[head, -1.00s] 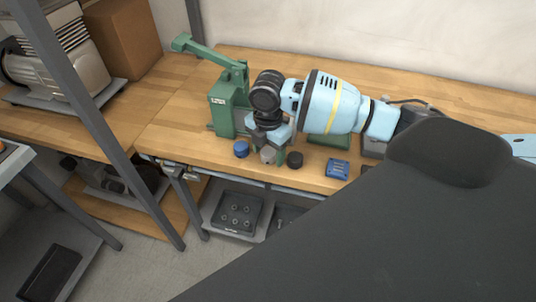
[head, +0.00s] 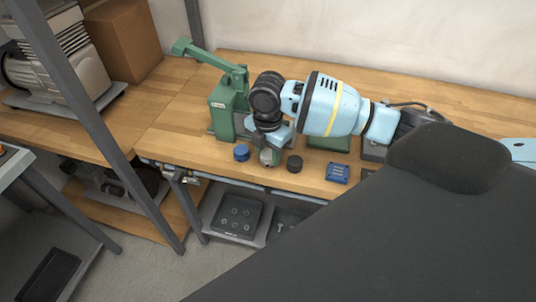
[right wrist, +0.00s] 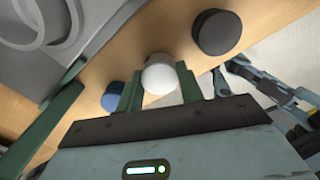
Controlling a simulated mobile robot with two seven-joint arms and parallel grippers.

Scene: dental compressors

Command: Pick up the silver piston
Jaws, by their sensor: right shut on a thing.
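The silver piston (head: 267,157) stands near the front edge of the wooden workbench (head: 217,158). It is a short pale cylinder with a rounded look, and it also shows in the right wrist view (right wrist: 160,74). My right gripper (head: 272,151) reaches down over it. In the right wrist view the green fingers (right wrist: 175,90) are on both sides of the piston, shut on it. The gripper hides part of the piston in the head view, and I cannot tell whether it is clear of the bench. My left gripper is not in view.
A blue cap (head: 241,152) is to the left of the piston and a black round piece (head: 295,163) to the right. A green press (head: 228,105) stands behind left. A small blue block (head: 338,172) lies farther right. Black trays (head: 236,216) are on the shelf below.

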